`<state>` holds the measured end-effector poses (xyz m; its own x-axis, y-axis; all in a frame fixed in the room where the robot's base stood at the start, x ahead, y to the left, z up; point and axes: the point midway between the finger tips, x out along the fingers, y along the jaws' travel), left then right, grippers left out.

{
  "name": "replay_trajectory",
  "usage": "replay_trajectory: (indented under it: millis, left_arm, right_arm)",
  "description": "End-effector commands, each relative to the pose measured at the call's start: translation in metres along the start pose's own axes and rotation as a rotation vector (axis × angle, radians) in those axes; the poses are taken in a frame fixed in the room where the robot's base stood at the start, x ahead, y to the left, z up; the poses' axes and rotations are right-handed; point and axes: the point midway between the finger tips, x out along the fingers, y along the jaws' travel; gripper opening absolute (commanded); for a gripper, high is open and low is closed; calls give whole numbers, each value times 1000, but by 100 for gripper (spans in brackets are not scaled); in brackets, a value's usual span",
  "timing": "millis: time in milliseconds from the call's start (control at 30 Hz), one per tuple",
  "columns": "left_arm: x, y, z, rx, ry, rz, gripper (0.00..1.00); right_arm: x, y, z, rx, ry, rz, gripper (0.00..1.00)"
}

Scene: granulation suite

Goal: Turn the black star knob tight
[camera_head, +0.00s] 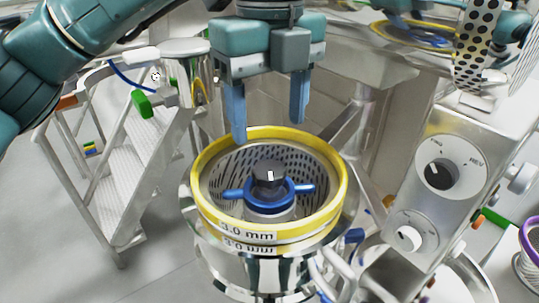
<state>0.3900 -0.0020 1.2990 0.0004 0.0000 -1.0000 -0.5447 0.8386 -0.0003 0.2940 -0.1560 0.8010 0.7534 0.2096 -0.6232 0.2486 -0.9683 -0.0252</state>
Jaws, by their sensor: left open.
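The black knob (269,174) stands upright at the centre of a blue-armed hub (236,193) inside a perforated round screen. A yellow ring (204,205) marked "3.0 mm" surrounds the screen. My left gripper (268,129) hangs above the knob with its two blue fingers pointing down. Its fingers are apart with nothing between them, and they do not touch the knob. The knob's star shape is hard to make out from here. I do not make out my right gripper.
A grey control box (437,125) with two dials stands at the right. White steps (115,185) with rails stand at the left. A perforated metal piece (474,45) and a yellow-rimmed ring (412,35) are at the upper right. Open floor shows at the lower left.

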Motion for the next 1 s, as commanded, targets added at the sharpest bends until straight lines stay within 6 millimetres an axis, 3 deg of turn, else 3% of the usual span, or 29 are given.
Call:
replay_trajectory:
  millis: [200, 400, 800, 1000]
  left_arm:
    - [45, 0, 0, 1, 5, 2, 64]
    - [68, 0, 0, 0, 1, 0, 64]
    - [74, 0, 0, -1, 0, -1, 64]
    - [74, 0, 0, -1, 0, 0, 47]
  right_arm:
    - [-2, 0, -3, -2, 0, -1, 89]
    - [-2, 0, -2, -5, -7, -1, 89]
    - [-1, 0, -2, -8, -8, -1, 89]
    - [-1, 0, -2, -9, -7, -1, 89]
